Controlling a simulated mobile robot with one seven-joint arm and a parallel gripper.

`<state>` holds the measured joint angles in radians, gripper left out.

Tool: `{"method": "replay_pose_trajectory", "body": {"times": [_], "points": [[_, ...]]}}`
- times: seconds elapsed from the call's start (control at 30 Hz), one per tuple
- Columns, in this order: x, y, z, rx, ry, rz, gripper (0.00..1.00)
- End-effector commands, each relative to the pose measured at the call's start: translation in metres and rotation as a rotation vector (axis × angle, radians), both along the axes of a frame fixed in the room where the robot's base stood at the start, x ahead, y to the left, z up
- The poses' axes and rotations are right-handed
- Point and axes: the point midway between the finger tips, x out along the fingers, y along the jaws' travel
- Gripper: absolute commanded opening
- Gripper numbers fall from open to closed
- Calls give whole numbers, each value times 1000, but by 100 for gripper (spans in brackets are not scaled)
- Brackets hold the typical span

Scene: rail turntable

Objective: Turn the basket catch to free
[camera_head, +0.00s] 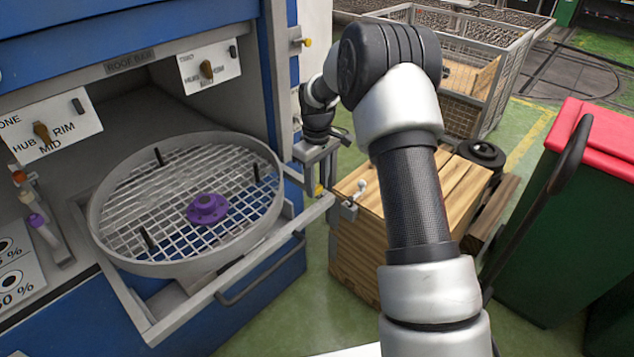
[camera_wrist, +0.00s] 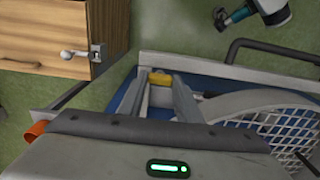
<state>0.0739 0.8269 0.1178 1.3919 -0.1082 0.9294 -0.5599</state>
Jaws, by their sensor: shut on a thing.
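The round mesh basket (camera_head: 97,215) sits on a pulled-out grey frame (camera_head: 232,283) in front of the blue cabinet. A purple flanged part (camera_head: 207,208) lies on its mesh among several dark upright pegs. My gripper (camera_head: 318,184) points down at the frame's right corner, beside the basket. It is shut on a small yellow piece, which appears to be the basket catch (camera_wrist: 158,79), seen between the fingertips in the wrist view. The basket (camera_wrist: 272,103) shows partly at the right there. The catch's exact angle and its markings cannot be made out.
A wooden crate (camera_head: 358,245) with a metal latch stands close right of my gripper. A green bin with a red lid (camera_head: 604,135) is farther right. A wire cage (camera_head: 465,75) stands behind.

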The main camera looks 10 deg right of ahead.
Motion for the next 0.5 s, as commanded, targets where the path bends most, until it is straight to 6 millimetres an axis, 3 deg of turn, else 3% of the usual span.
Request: {"method": "replay_pose_trajectory", "body": {"times": [0.47,0.5], "points": [[1,0,1,0,-4,15,9],[1,0,1,0,-4,15,36]]}}
